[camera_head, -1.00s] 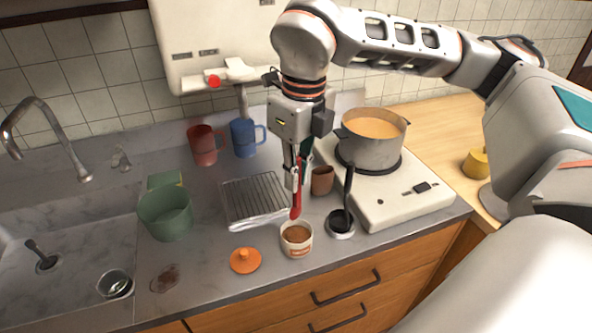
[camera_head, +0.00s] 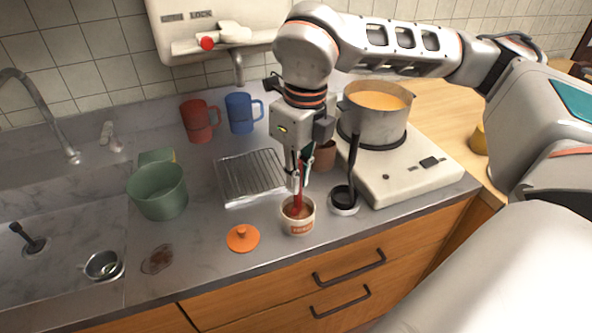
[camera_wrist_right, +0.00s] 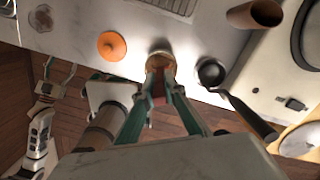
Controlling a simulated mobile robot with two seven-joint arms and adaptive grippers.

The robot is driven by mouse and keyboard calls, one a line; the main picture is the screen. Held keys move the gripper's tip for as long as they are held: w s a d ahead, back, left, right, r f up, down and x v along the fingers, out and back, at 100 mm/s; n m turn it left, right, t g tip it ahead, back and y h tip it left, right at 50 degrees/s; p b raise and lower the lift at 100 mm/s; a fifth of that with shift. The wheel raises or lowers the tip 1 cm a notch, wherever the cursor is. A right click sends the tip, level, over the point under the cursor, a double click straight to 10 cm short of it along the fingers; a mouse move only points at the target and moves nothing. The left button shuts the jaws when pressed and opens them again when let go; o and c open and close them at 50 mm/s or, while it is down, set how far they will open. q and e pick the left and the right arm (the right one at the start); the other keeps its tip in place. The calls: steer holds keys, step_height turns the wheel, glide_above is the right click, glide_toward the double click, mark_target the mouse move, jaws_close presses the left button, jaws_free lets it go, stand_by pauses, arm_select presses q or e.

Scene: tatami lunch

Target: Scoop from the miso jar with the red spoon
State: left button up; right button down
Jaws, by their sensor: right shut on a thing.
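The miso jar (camera_head: 299,226), a small white tub with brown paste, stands open near the counter's front edge. My right gripper (camera_head: 298,182) is shut on the red spoon (camera_head: 299,201) just above the jar, with the spoon pointing steeply down. The spoon's lower end is inside the jar's mouth; how deep it sits in the paste is hidden. In the right wrist view the jar (camera_wrist_right: 161,57) lies just beyond my fingertips, with the red spoon (camera_wrist_right: 158,92) between the fingers. My left gripper (camera_wrist_right: 61,70) shows at the left of that view, fingers apart and empty, away from the jar.
An orange lid (camera_head: 243,238) lies left of the jar. A wire rack (camera_head: 247,178) and green pot (camera_head: 158,192) stand behind left.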

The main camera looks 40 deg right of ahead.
steer(key=shift+f, duration=0.45)
arm_select(q)
steer(key=shift+w+a, duration=0.1)
steer(key=shift+w, duration=0.1)
steer(key=shift+w+r, duration=0.1)
steer(key=shift+r, duration=0.1)
arm_select(e)
steer(key=shift+a, duration=0.15)
steer(key=shift+d, duration=0.3)
arm_select(q)
steer(key=shift+r, duration=0.1)
arm_select(e)
steer(key=shift+a, duration=0.15)
stand_by(0.4)
